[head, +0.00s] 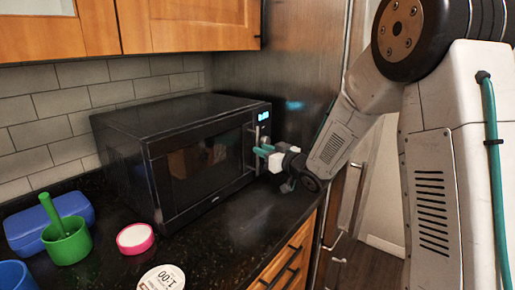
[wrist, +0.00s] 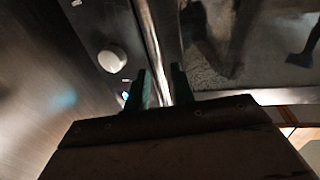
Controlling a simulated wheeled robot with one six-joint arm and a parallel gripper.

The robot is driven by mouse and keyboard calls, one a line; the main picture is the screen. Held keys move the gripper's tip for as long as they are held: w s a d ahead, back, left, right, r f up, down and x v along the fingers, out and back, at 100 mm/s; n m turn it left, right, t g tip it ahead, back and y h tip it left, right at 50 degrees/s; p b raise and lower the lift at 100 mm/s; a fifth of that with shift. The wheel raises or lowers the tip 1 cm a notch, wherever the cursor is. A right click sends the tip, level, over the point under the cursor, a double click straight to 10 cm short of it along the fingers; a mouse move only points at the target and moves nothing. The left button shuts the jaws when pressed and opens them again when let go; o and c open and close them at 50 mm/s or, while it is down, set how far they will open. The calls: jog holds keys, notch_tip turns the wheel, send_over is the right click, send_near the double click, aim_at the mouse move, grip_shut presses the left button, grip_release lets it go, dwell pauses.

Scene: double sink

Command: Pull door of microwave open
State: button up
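The black microwave (head: 125,145) stands on the dark counter against the tiled wall. Its door (head: 205,165) looks shut. The silver vertical handle (head: 257,137) is at the door's right side, below a lit blue display. My gripper (head: 260,151) reaches it from the right, with its green fingers at the handle. In the wrist view, the handle bar (wrist: 152,45) runs between the two fingers of my gripper (wrist: 160,78). The fingers are apart, with a narrow gap visible beside the bar, so the gripper is open around it. A round knob (wrist: 111,61) shows left of the bar.
A green cup (head: 68,246) with a green stick, a blue container (head: 25,232), a pink-rimmed round item (head: 136,239) and a white round-topped item (head: 163,279) stand on the counter, left and in front of the microwave. The counter (head: 225,225) before the door is mostly clear.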

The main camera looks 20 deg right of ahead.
jog(key=shift+x, duration=1.75)
jog(key=shift+c, duration=0.4)
grip_shut()
jog(key=shift+s+d, duration=0.1)
jog(key=shift+d, duration=0.05)
